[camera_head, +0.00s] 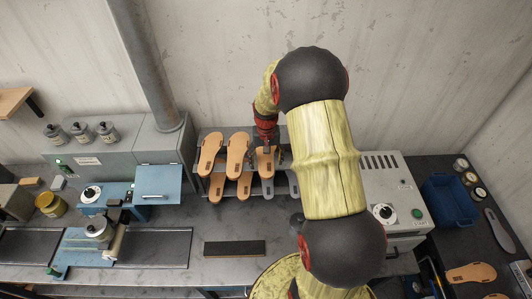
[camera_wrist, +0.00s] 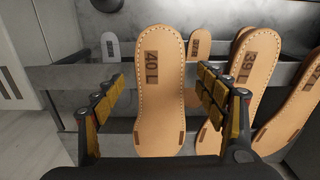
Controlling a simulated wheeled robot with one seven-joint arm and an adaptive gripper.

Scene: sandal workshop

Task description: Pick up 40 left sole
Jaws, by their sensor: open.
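The tan sole marked "40 L" (camera_wrist: 160,100) stands upright in the rack, at the centre of the wrist view. My gripper (camera_wrist: 160,78) is open, with one padded finger on each side of this sole. Gaps show between the fingers and its edges, so it is not gripped. In the head view my gripper (camera_head: 266,143) is over a tan sole (camera_head: 265,168) in the rack, partly hidden by my arm. The sole marked "39 L" (camera_wrist: 251,65) stands to the right in the wrist view.
Another tan sole (camera_wrist: 296,105) leans at the far right of the wrist view, close to "39 L". Grey metal rack bars (camera_wrist: 75,75) cross behind the soles. In the head view more tan soles (camera_head: 210,150) stand to the left. A control box (camera_head: 385,215) is to the right.

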